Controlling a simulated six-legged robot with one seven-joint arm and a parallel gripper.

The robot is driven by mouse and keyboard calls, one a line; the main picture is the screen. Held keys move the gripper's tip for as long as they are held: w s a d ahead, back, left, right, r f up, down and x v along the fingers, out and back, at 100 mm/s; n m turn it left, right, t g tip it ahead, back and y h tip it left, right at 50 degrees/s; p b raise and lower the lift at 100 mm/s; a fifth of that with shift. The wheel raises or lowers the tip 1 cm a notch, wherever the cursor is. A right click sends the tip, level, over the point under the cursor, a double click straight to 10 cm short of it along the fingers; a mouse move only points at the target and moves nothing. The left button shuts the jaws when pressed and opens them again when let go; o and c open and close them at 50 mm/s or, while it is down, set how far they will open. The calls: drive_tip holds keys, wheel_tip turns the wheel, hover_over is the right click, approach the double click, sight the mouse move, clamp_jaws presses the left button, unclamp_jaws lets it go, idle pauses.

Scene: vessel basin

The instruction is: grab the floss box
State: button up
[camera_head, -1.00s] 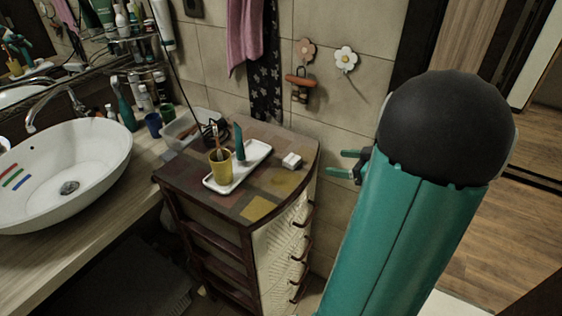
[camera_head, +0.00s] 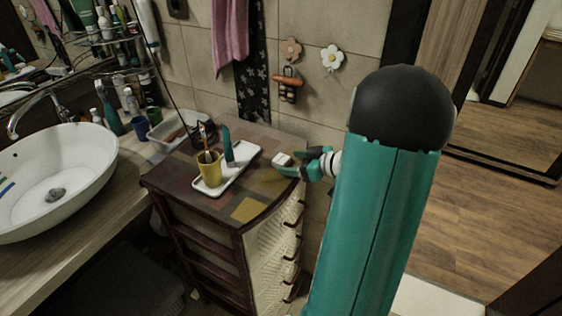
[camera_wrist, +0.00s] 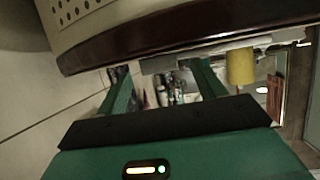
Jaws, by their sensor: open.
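The floss box is a small white box (camera_head: 282,159) near the right edge of the cabinet top (camera_head: 262,143) in the head view. My gripper (camera_head: 291,163) is open and reaches in from the right, its teal fingers at either side of the box or just short of it. Contact cannot be told. In the wrist view, which looks upside down, the two green fingers (camera_wrist: 163,84) are spread.
A white tray (camera_head: 236,178) left of the box holds a yellow cup (camera_head: 209,172) and an upright teal item (camera_head: 227,144). A clear bin (camera_head: 178,132) stands behind. The tiled wall, with flower hooks (camera_head: 331,58), is close behind the cabinet. The sink (camera_head: 75,165) is at left.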

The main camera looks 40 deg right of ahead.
drive_tip(key=shift+x, duration=1)
drive_tip(key=c, duration=1.1)
drive_tip(key=shift+o, duration=0.2)
drive_tip(key=shift+r, duration=0.1)
